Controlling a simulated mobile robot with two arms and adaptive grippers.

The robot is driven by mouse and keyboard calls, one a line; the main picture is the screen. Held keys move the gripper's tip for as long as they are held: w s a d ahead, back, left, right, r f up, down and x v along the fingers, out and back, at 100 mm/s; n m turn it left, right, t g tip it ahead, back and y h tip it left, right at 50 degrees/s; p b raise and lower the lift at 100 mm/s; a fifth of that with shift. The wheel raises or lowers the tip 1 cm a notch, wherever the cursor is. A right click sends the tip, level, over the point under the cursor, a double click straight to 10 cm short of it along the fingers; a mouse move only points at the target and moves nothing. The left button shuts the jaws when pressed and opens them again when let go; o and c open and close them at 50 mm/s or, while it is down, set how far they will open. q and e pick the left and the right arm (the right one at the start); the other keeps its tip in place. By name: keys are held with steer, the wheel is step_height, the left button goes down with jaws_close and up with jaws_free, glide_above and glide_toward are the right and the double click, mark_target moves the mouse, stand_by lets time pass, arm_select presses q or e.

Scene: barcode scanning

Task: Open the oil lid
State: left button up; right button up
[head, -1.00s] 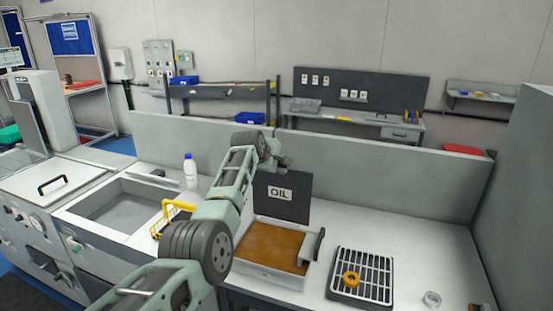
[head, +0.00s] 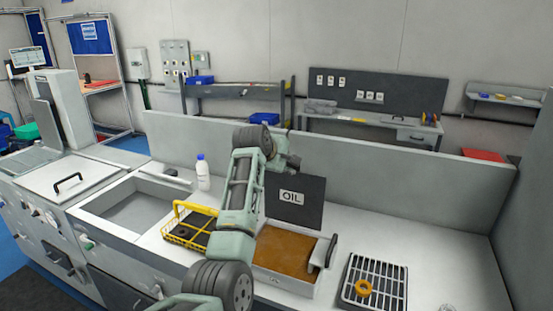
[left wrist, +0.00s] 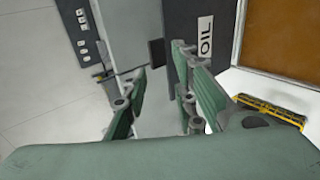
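The oil lid (head: 294,201) is a dark panel with a white OIL label. It stands upright at the back of the oil box (head: 284,281), and brown oil (head: 287,250) shows in the open box. The lid also shows in the left wrist view (left wrist: 176,30), with the oil at upper right. My left gripper (head: 290,162) is just above and behind the lid's top edge in the head view. In the left wrist view, its green fingers (left wrist: 160,85) are spread apart with nothing seen held between them. Contact with the lid cannot be told. My right gripper is not in view.
A yellow wire basket (head: 183,232) stands left of the oil box, partly behind my left arm. A white bottle with a blue cap (head: 203,174) stands behind it. A rack (head: 388,285) with an orange ring (head: 363,287) lies right of the box. A low wall (head: 420,185) runs behind the counter.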

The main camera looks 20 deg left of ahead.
arm_select(q)
steer(key=v, duration=0.6)
steer(key=shift+s, duration=0.4)
steer(key=shift+r, duration=0.15)
